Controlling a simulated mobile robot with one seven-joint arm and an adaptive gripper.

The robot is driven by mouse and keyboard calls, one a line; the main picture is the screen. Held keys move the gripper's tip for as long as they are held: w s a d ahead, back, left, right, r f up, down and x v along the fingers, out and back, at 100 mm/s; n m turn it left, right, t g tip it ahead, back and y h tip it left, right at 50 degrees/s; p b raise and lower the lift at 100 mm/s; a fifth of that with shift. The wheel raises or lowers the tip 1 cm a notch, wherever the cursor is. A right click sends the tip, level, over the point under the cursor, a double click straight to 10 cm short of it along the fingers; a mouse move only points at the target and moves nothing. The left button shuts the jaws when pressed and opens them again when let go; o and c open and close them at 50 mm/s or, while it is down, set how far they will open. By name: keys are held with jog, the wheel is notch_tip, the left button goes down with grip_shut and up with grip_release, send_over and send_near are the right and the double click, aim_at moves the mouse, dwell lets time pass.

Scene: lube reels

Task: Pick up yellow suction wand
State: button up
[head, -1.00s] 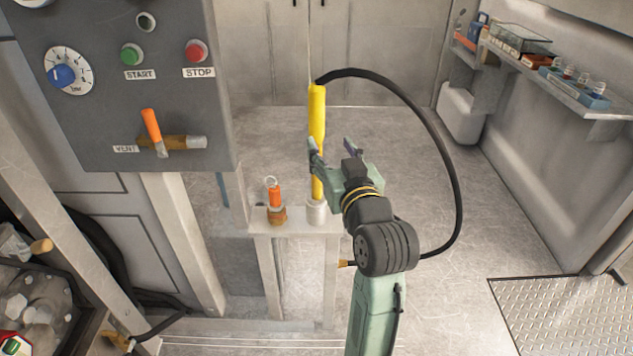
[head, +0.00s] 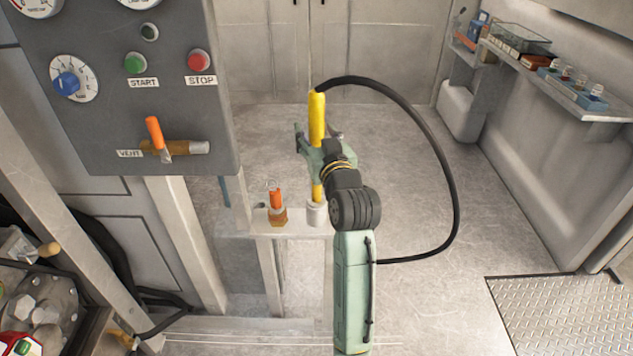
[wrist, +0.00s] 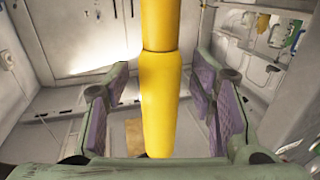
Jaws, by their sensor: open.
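The yellow suction wand (head: 317,117) stands upright in a pale metal holder (head: 317,214) on a small ledge in the head view. A black hose curves from its top to the right. My gripper (head: 318,142) is open at the wand's upper half, with one finger to each side of it. In the wrist view the wand (wrist: 160,85) runs upright through the middle, between the open purple-padded fingers (wrist: 160,110). A gap shows on both sides of the wand. My gripper hides part of the wand's middle in the head view.
An orange-topped brass fitting (head: 276,207) stands left of the holder on the ledge (head: 295,228). A grey control panel (head: 110,110) with an orange-handled vent valve (head: 156,135) is at upper left. A shelf (head: 580,90) is at right. The floor right of the wand is open.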

jog(key=shift+c, duration=0.5)
grip_shut()
dwell(0.4)
